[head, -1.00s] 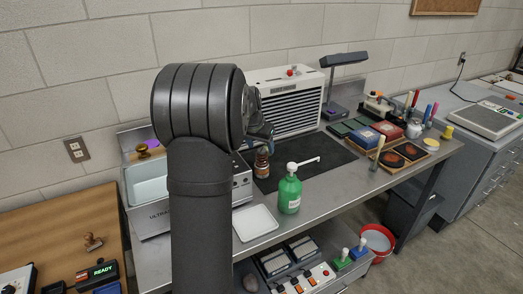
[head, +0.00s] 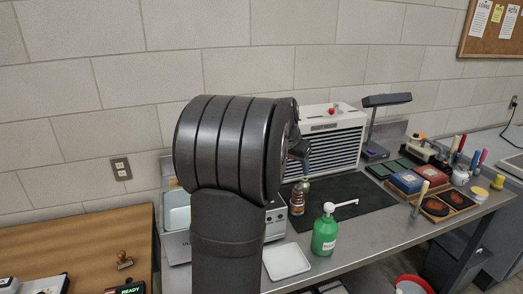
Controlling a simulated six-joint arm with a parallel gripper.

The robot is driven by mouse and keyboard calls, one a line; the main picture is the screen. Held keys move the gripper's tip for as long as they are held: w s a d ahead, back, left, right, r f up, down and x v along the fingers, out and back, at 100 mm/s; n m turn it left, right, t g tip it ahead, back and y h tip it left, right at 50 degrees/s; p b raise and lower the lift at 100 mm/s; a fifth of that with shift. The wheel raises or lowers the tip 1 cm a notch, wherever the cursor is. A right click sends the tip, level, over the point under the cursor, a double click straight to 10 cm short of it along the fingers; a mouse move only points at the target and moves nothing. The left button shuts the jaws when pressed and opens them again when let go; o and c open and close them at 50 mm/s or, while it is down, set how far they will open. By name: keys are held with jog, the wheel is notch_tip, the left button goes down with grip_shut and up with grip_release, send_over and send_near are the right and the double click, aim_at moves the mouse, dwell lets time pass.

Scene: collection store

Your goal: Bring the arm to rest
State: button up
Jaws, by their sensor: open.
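My arm stands large in the middle of the head view and hides much of what is behind it. My gripper (head: 306,160) shows only in part past the right side of the arm, above the dark mat (head: 352,194). It is open, with nothing seen in it. A gap between gripper and bottle is hard to judge.
A green pump bottle (head: 325,234) and a white tray (head: 286,262) are at the bench front. A white slatted unit (head: 334,140) and a lamp (head: 386,100) stand behind. Boxes (head: 407,181) and pads (head: 436,207) crowd the right. A metal basin (head: 176,212) is partly hidden left.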

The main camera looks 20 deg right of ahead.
aim_at(299, 187)
jog(key=x, duration=1.2)
jog(key=shift+s+a+f, duration=0.1)
jog(key=shift+f, duration=0.1)
notch_tip(299, 187, up, 3)
jog(key=shift+f, duration=0.1)
jog(key=shift+r, duration=0.65)
